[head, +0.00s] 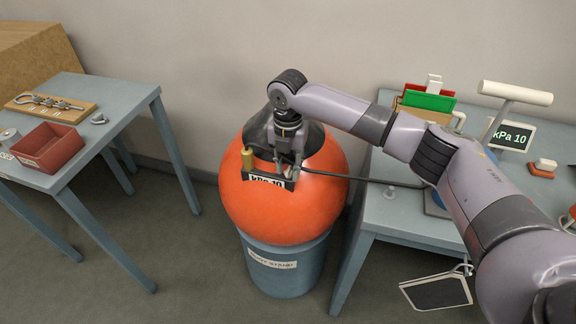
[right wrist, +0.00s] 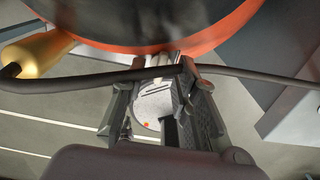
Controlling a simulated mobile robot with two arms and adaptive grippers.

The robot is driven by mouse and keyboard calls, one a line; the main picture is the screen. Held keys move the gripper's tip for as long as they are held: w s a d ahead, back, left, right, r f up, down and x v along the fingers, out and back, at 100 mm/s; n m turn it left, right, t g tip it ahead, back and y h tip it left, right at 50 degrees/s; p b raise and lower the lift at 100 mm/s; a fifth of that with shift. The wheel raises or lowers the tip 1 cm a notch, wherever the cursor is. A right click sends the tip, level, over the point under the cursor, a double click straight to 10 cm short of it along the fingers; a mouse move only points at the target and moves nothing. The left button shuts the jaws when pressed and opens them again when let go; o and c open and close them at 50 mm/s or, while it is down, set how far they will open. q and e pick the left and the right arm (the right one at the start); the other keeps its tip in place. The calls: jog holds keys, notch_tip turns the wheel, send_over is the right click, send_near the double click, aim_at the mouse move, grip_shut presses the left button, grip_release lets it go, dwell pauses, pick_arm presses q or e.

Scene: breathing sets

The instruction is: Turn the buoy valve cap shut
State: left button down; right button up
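The orange buoy (head: 270,215) has a black top and sits on a blue-grey stand (head: 290,270). In the right wrist view, a pale round piece with a red dot, probably the valve cap (right wrist: 152,106), shows between the two fingers of my right gripper (right wrist: 165,80). The fingers stand at both its sides; whether they press on it I cannot tell. My left gripper is not in view.
A brass cylinder (head: 247,160) stands left of the gripper and also shows in the right wrist view (right wrist: 35,52). A dark hose (head: 350,178) runs right to a table with a "kPa 10" display (head: 512,135). A left table holds a red tray (head: 48,147).

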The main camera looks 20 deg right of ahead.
jog(key=shift+f, duration=0.2)
grip_shut()
dwell(0.3)
